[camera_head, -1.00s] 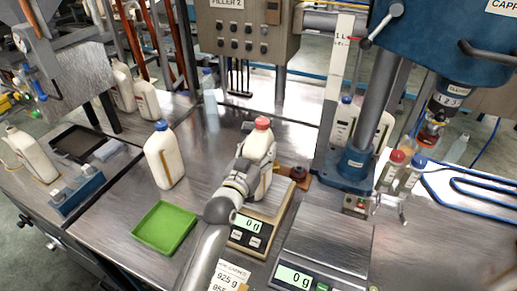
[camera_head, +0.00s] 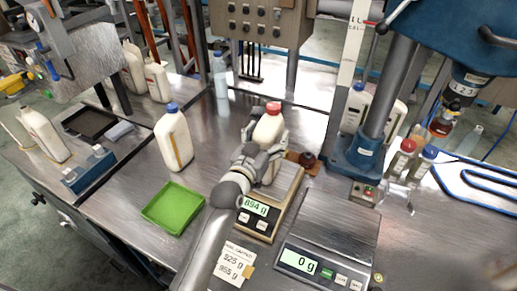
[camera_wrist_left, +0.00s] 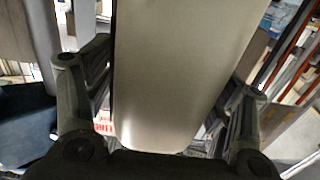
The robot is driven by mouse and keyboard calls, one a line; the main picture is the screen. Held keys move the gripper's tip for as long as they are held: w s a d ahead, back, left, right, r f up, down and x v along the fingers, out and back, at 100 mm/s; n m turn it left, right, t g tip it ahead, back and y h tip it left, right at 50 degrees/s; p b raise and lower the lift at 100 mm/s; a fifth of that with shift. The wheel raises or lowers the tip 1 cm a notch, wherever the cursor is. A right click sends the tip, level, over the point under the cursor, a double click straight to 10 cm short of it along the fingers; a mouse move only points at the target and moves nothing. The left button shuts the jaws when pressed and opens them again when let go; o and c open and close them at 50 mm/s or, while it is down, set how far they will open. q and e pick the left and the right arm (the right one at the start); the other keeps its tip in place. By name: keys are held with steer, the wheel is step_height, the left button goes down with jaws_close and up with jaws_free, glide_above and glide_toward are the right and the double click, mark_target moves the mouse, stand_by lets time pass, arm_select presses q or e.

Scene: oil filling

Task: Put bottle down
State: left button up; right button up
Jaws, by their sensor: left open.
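A cream bottle with a red cap (camera_head: 268,124) stands upright on the left scale (camera_head: 290,183), whose display reads about 894 g. My left gripper (camera_head: 264,143) is open around the bottle, one finger on each side, with my arm hiding the bottle's lower front. In the left wrist view the bottle's pale wall (camera_wrist_left: 180,70) fills the middle between the open fingers of my left gripper (camera_wrist_left: 163,80). Whether a finger touches it, I cannot tell. My right gripper does not show.
A blue-capped bottle (camera_head: 174,140) stands to the left, behind a green tray (camera_head: 173,208). A second scale (camera_head: 332,225) reads 0 g at right. A card (camera_head: 234,263) lies in front. The blue capping press (camera_head: 362,150) stands behind right. Steel table between bottle and tray is clear.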

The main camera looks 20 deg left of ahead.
arm_select(q)
steer(key=s+a+b, duration=0.1)
steer(key=s+a, duration=0.1)
steer(key=s, duration=0.9)
steer(key=shift+s+b, duration=0.15)
steer(key=shift+b, duration=0.25)
